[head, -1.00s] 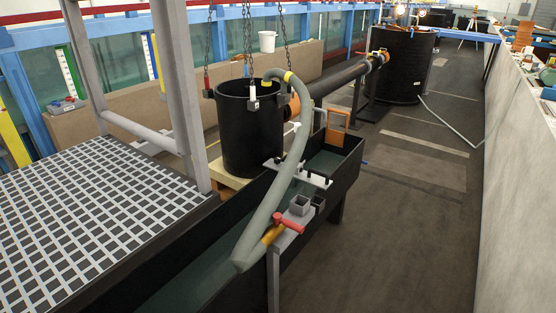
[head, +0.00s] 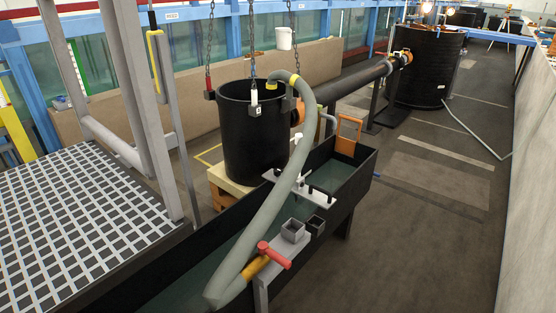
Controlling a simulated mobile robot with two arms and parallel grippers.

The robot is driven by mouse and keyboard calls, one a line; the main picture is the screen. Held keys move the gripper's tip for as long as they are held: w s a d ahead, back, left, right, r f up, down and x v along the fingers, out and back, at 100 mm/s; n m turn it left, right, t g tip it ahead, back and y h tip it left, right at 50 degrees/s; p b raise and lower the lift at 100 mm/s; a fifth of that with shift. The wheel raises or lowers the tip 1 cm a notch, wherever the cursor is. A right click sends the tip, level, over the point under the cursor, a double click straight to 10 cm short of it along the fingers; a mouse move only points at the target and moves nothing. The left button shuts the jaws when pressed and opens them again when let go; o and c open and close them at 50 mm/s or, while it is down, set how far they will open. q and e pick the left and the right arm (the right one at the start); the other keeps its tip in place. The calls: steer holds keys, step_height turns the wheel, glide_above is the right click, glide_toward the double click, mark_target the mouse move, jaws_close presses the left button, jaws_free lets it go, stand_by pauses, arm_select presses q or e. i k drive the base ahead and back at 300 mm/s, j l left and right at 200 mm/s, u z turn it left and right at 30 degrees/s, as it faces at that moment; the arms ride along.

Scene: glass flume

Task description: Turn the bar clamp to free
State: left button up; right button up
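A pale grey bar (head: 300,188) with several dark upright pegs lies across the black trough beside the grey-green hose; it looks like the bar clamp, but I cannot tell its setting. A red handle (head: 272,255) sits by that fitting on a grey stand, pointing to the lower right. Neither of my grippers is in view.
The long black trough (head: 352,178) holds greenish water. Two small square cups (head: 293,230) stand on the grey stand beside the red handle. A grating platform (head: 75,225) with grey posts is at the left. Open dark floor (head: 400,240) lies to the right, bounded by a pale wall (head: 530,190).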

mark_target(277, 171)
steer(key=i+l+u, duration=0.1)
steer(key=i+l, duration=0.25)
steer(key=i+l+u, duration=0.1)
steer(key=i+l, duration=0.25)
steer(key=i+l+u, duration=0.1)
steer(key=i+l, duration=0.25)
steer(key=l, duration=0.15)
steer(key=i+l+u, duration=0.1)
steer(key=i+l, duration=0.25)
steer(key=i+l+u, duration=0.1)
steer(key=i+l, duration=0.2)
steer(key=l, duration=0.3)
